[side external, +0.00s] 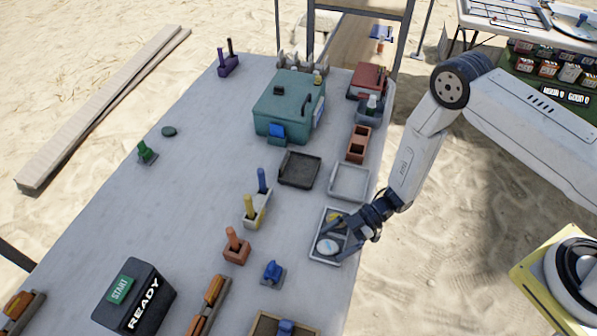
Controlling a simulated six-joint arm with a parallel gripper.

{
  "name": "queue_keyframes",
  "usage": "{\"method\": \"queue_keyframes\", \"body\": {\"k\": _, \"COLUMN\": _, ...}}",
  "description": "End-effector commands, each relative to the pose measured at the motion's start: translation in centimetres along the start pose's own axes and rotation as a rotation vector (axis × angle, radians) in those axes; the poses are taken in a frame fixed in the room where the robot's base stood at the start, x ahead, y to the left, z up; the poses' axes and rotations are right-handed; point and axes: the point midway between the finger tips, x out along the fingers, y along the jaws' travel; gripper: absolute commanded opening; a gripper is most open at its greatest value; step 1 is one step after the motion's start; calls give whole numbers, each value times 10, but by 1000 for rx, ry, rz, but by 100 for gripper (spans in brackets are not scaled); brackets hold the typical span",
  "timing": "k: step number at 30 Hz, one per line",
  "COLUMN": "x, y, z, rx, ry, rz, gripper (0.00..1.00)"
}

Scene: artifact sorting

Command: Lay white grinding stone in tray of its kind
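A white round stone (327,246) lies in or just above the front part of a pale-rimmed tray (316,243) near the table's right edge. My gripper (336,240) reaches in from the right, low over this tray, with its dark fingers spread at the stone. I cannot tell whether the fingers touch the stone or grip it. A small yellow thing (334,217) shows at the tray's back, partly hidden by my gripper. An empty black tray (300,170) and an empty light grey tray (349,181) stand farther back.
A teal box (289,105) and a red box (368,80) stand at the back. Brown blocks (358,144), a yellow-and-blue piece (256,209), an orange piece (236,246) and a blue piece (272,273) stand nearby. The table's left middle is mostly clear.

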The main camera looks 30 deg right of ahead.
Motion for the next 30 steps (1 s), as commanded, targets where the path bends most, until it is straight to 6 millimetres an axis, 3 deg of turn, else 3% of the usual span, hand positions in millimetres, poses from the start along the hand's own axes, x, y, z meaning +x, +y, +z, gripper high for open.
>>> {"method": "queue_keyframes", "body": {"k": 10, "x": -6, "y": 1, "z": 2, "rx": 1, "ry": -1, "rz": 2, "gripper": 97}}
{"method": "queue_keyframes", "body": {"k": 24, "x": -60, "y": 0, "z": 2, "rx": 0, "ry": -1, "rz": 3, "gripper": 97}}
{"method": "queue_keyframes", "body": {"k": 30, "x": -74, "y": -1, "z": 2, "rx": 1, "ry": -1, "rz": 2, "gripper": 97}}
